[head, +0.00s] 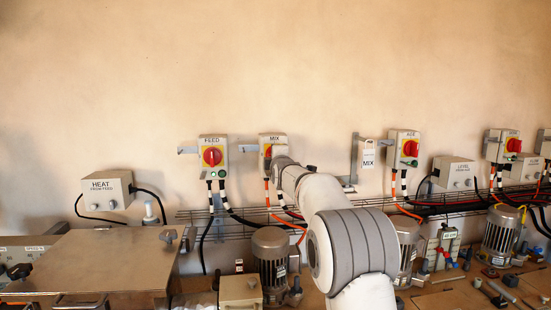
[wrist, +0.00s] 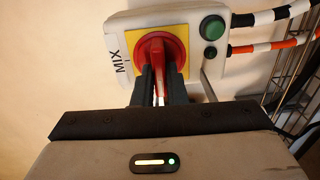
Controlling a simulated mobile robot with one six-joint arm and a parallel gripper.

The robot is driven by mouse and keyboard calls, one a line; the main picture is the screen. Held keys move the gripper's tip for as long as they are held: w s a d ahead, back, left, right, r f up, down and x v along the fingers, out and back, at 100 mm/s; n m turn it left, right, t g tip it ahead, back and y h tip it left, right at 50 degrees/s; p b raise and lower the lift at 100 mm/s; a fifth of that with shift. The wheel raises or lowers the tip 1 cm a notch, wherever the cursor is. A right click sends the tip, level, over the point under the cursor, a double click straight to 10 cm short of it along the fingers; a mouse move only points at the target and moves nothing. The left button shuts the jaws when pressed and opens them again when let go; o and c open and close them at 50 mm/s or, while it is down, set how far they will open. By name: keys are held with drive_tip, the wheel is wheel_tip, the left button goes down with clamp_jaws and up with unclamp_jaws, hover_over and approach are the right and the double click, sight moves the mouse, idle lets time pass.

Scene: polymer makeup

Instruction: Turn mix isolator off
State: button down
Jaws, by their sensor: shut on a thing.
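The MIX isolator (head: 265,142) is a pale box on the wall with a MIX label, a yellow plate and a red rotary handle. In the wrist view its red handle (wrist: 160,44) sits on the yellow plate, with a green button (wrist: 212,27) beside it. My gripper (wrist: 160,72) is shut on the red handle, its two dark fingers on either side of the grip. The fingers cover much of the handle's grip. In the head view my arm hides the gripper and part of the isolator.
The FEED isolator (head: 213,156) is on the left, and another red-handled isolator (head: 405,148) is on the right. A MIX tag (head: 368,153) hangs beside it. A wire cable tray (head: 240,213) runs below, above motors (head: 270,258). The wall above is clear.

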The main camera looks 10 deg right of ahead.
drive_tip(key=shift+f+n, duration=0.1)
drive_tip(key=shift+n, duration=0.2)
drive_tip(key=c, duration=1.5)
unclamp_jaws()
drive_tip(key=shift+o, duration=0.2)
drive_tip(key=s+b, duration=0.3)
drive_tip(key=s, duration=0.4)
drive_tip(key=shift+s, duration=0.4)
drive_tip(key=s+f+m+g, duration=0.5)
drive_tip(key=s+f, duration=0.4)
drive_tip(key=s, duration=0.7)
drive_tip(key=s+f+m+g, duration=0.5)
drive_tip(key=s+f, duration=0.5)
drive_tip(key=s, duration=0.6)
drive_tip(key=s+f+m+g, duration=0.5)
drive_tip(key=s+f+m, duration=0.3)
drive_tip(key=s, duration=0.8)
drive_tip(key=shift+s+d+f, duration=0.3)
drive_tip(key=shift+s+f, duration=0.05)
drive_tip(key=shift+f, duration=0.35)
